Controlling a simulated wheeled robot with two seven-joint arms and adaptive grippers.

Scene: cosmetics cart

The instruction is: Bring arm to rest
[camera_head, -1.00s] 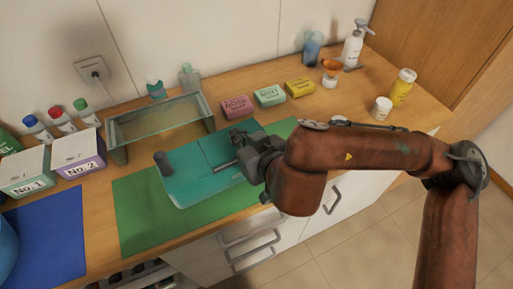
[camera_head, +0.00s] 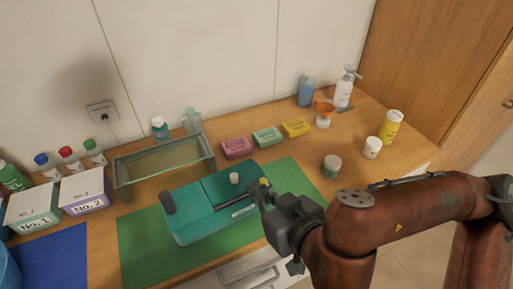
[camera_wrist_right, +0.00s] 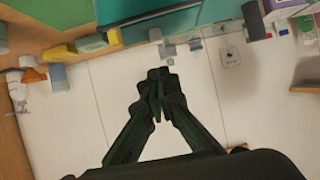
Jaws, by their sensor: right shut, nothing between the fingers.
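My right gripper (camera_head: 260,194) is shut and empty in the head view, above the right end of the teal device (camera_head: 190,226). Its arm comes in from the lower right. In the right wrist view my right gripper (camera_wrist_right: 157,95) shows its two fingers together with nothing between them. The teal device sits on the green mat (camera_head: 140,252), with a dark knob at its left end and a small white round piece near its right. My left gripper is not in view.
Pink (camera_head: 236,148), green (camera_head: 267,137) and yellow (camera_head: 296,127) soap boxes lie behind the device. A glass tray (camera_head: 124,178) stands back left. A jar (camera_head: 332,165), white cup (camera_head: 372,147) and yellow bottle (camera_head: 391,126) stand right. Boxes No.1 (camera_head: 33,208) and No.2 (camera_head: 85,193) stand left.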

